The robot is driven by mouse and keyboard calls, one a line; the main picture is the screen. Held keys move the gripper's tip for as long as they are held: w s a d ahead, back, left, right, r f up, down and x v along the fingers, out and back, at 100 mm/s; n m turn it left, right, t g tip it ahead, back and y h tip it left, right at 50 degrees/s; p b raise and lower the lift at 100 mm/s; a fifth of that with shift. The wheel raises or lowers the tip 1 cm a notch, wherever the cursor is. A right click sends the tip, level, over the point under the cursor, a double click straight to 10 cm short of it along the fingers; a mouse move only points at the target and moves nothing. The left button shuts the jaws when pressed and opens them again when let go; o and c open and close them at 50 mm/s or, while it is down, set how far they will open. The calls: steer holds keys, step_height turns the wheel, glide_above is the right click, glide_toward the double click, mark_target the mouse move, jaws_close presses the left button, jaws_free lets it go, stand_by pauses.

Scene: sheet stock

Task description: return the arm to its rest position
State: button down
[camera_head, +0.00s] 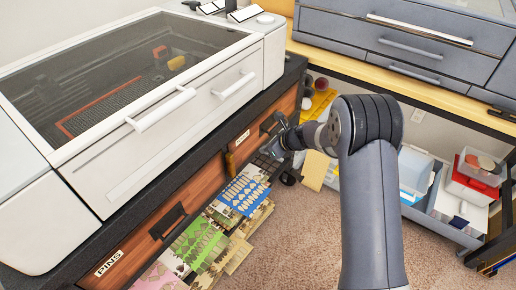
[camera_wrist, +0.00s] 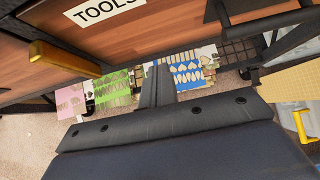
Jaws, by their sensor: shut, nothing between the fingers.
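My arm (camera_head: 370,180) rises from the bottom of the head view and bends left at its dark elbow. My gripper (camera_head: 277,146) is at its end, out in front of the wooden drawer fronts (camera_head: 200,187) under the white machine. In the wrist view my gripper's fingers (camera_wrist: 158,85) are together, with nothing between them. Beyond them lie sheets with cut-out shapes: a blue sheet (camera_head: 243,193), a green sheet (camera_head: 200,242) and a pink sheet (camera_head: 158,278). Whether the fingers touch anything is hard to tell.
The white machine (camera_head: 190,110) with a dark lid stands on the dark bench at left. A drawer label reading TOOLS (camera_wrist: 97,12) is close in the wrist view. Grey bins (camera_head: 437,208) stand under the wooden table at right. Open carpet (camera_head: 300,240) lies between.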

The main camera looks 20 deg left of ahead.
steer(key=v, duration=0.9)
steer(key=shift+r, duration=0.25)
